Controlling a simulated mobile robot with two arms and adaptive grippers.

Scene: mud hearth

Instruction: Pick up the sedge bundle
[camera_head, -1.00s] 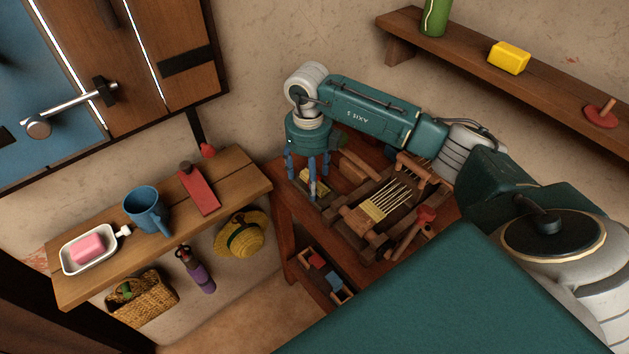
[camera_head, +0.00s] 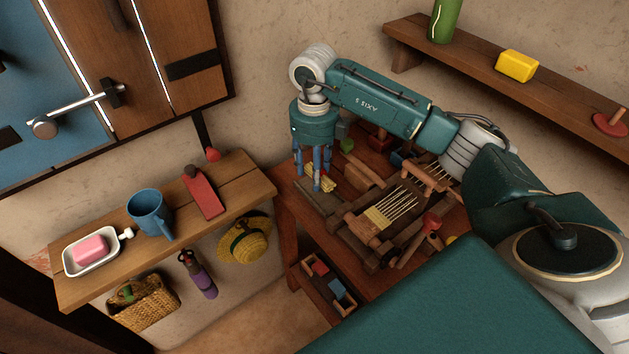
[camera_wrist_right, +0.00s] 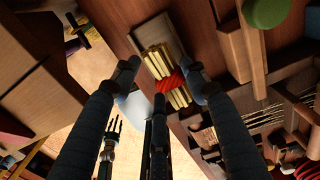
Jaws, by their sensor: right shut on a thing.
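The sedge bundle (camera_wrist_right: 166,78) is a set of pale yellow stalks bound with a red tie. In the right wrist view it lies between the tips of my right gripper (camera_wrist_right: 165,85), which is shut on it. In the head view my right gripper (camera_head: 316,176) points down over the left end of the wooden table, and the bundle (camera_head: 322,182) shows partly behind its blue fingers. The fingers hide part of the bundle.
A wooden frame with pale strands (camera_head: 398,205) lies right of the gripper on the table. A wall shelf at left holds a blue mug (camera_head: 148,212) and pink soap (camera_head: 90,249). A straw hat (camera_head: 247,238) hangs below it. An upper shelf holds a yellow block (camera_head: 517,66).

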